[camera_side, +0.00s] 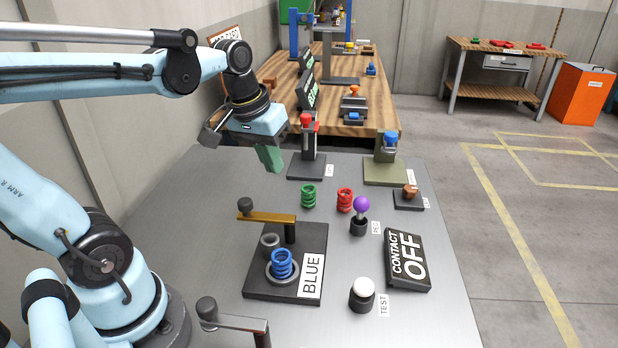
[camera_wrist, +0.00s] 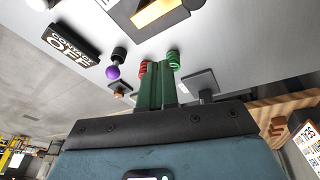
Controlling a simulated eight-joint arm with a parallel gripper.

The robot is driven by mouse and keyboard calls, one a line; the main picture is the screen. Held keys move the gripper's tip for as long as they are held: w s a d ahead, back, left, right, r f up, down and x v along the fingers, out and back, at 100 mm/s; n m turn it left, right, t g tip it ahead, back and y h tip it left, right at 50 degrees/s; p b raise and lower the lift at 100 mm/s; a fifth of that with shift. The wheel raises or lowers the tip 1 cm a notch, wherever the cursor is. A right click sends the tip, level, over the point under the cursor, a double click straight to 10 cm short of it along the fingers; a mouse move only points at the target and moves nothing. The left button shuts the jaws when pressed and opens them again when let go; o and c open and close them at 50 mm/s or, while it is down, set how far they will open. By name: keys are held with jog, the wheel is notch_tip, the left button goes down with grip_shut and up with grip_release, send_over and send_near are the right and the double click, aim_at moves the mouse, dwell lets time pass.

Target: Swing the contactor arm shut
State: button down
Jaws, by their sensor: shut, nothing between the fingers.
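A brass swing arm (camera_side: 268,216) with a black knob (camera_side: 245,204) at its left end is pivoted on a post at the back of a black base (camera_side: 255,283) labelled BLUE. I take it as the contactor arm. It points left, away from the blue spring (camera_side: 282,264), which stands on a round grey seat. Part of the brass arm (camera_wrist: 160,10) shows at the top of the wrist view. My gripper (camera_side: 271,166) is shut and empty, its green fingers (camera_wrist: 155,85) together, above the plate behind the brass arm and apart from it.
A green spring (camera_side: 308,196) and a red spring (camera_side: 345,200) stand behind the base. A purple-knobbed lever (camera_side: 361,208), a CONTACT OFF sign (camera_side: 408,258) and a white TEST button (camera_side: 362,292) are to the right. Another knobbed bar (camera_side: 235,321) is at the front.

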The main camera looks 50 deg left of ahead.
jog(key=a+r+n+g+h, duration=0.3)
jog(key=a+n, duration=0.5)
jog(key=a, duration=0.4)
jog(key=shift+s+a+r+g+h, duration=0.2)
jog(key=shift+a+g+h, duration=0.25)
jog(key=shift+g, duration=0.65)
jog(key=shift+d, duration=0.15)
jog(key=s+d+f, duration=0.3)
jog(key=d+f, duration=0.3)
jog(key=f, duration=0.3)
jog(key=shift+s+d+f, duration=0.15)
jog(key=shift+s+d, duration=0.05)
jog(key=shift+d, duration=0.2)
jog(key=shift+s+d+n+t, duration=0.2)
jog(key=shift+s+n+t, duration=0.15)
jog(key=shift+n, duration=0.45)
jog(key=shift+s+n, duration=0.1)
jog(key=shift+n, duration=0.2)
